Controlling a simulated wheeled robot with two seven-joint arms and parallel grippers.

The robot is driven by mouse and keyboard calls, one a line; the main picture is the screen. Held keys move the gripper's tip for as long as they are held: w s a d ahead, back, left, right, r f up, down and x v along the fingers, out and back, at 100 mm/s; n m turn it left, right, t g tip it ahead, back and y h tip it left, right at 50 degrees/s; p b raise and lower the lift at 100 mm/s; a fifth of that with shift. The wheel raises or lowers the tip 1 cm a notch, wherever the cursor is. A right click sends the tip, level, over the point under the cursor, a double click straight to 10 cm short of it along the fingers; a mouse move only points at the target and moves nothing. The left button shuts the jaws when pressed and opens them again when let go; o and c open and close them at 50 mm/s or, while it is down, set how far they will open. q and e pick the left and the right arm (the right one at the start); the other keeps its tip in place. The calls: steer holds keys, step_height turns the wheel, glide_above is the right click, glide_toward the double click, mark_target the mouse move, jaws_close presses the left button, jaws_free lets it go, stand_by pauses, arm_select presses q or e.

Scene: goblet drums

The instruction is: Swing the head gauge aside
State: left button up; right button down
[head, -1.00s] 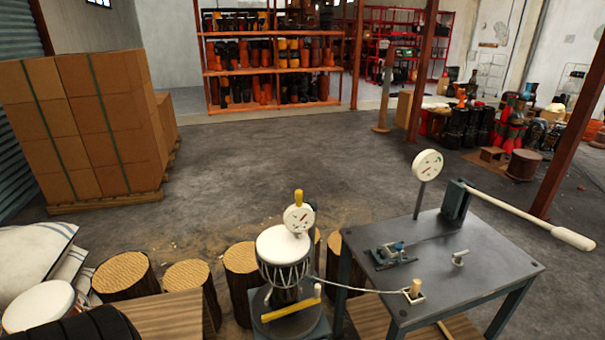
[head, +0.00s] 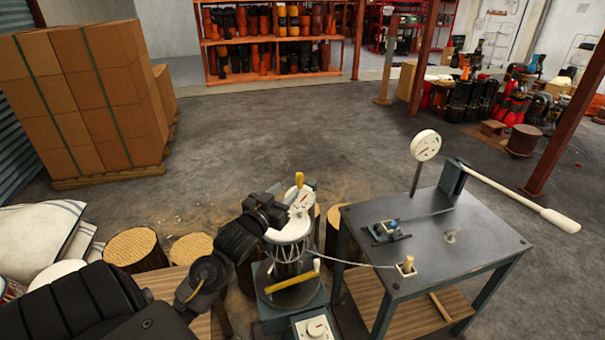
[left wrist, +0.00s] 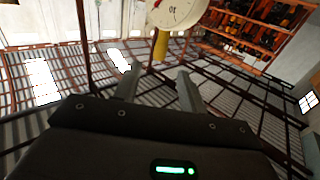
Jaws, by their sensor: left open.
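The head gauge (head: 303,200) is a white dial with a yellow handle (head: 299,179) on top, above the pale head of a goblet drum (head: 288,255). The drum stands upright on a dark round stand. My left gripper (head: 284,198) is just left of the dial, partly covering it and the drum head. In the left wrist view the dial (left wrist: 178,10) is at the top edge, with the yellow handle (left wrist: 160,45) ahead of the open fingers (left wrist: 158,82). The fingers hold nothing. My right gripper is not in view.
A dark metal table (head: 440,245) stands right of the drum, with a second round dial (head: 425,145) and a long white-handled lever (head: 520,200). A cord runs from the drum to the table. Log stools (head: 135,248) and stacked boxes (head: 90,100) are at left. The floor behind is clear.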

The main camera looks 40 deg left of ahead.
mark_target(298, 179)
arm_select(q)
steer(key=w+p, duration=0.1)
steer(key=w, duration=0.2)
steer(key=w+a+p, duration=0.1)
steer(key=w, duration=0.2)
steer(key=w+p, duration=0.1)
steer(key=w, duration=0.2)
steer(key=shift+w+a, duration=0.15)
steer(key=shift+a, duration=0.2)
steer(key=shift+w+a+f, duration=0.1)
steer(key=shift+w, duration=0.45)
steer(key=c, duration=0.8)
jaws_close()
